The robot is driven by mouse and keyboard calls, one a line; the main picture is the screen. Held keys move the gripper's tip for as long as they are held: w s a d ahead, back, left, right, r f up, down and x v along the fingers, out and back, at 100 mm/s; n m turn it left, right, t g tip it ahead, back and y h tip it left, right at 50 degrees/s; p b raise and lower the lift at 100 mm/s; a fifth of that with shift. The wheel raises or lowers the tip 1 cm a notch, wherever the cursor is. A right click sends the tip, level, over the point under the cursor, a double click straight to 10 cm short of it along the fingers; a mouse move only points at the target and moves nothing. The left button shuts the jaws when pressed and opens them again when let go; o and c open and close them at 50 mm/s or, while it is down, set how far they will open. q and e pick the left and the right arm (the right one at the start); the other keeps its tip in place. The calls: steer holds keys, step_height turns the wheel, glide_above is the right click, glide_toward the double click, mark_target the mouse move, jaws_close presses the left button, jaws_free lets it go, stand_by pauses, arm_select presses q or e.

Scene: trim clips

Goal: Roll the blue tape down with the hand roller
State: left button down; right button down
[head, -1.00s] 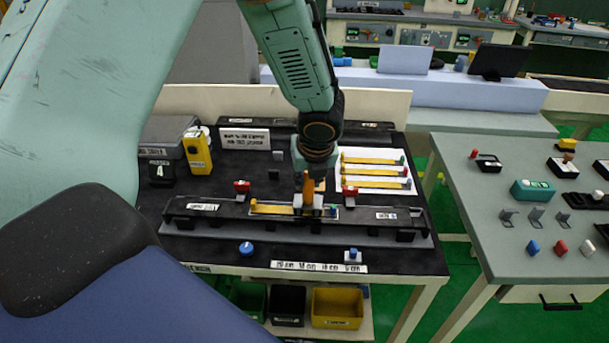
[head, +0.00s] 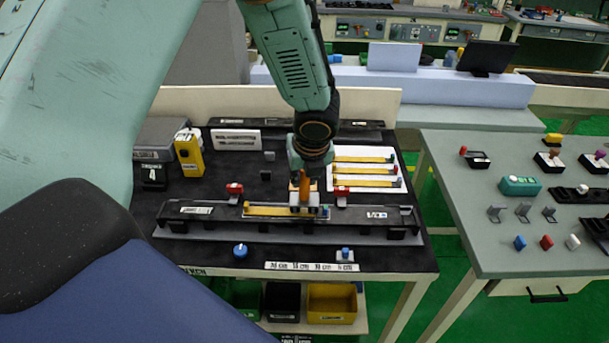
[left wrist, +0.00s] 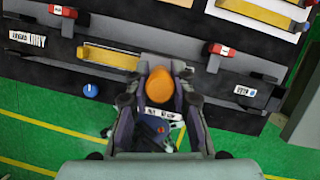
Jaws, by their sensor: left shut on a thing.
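My left gripper (head: 303,182) is shut on the orange handle of the hand roller (head: 305,191), upright over the black trim bar (head: 365,214). The handle's round orange top also shows between the fingers in the left wrist view (left wrist: 159,86). A yellow strip (head: 262,210) lies along the middle of the bar, with the roller over its right part. A small blue piece (head: 325,211) shows just right of the roller. No other blue tape is clear, and the contact under the roller is hidden. My right gripper is out of view.
Red clamps (head: 235,188) (head: 341,191) stand behind the bar on either side of the roller. A white board (head: 386,178) with several yellow strips lies behind at right. A blue knob (head: 240,250) and a small blue-topped part (head: 345,254) sit in front.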

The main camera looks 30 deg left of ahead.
arm_select(q)
step_height(320, 180, up, 3)
steer(key=shift+s+r+p, duration=0.1)
steer(key=shift+p, duration=1)
step_height(320, 180, up, 3)
steer(key=p, duration=0.3)
steer(key=shift+r+p, duration=0.4)
steer(key=shift+p, duration=0.05)
steer(key=shift+f, duration=0.15)
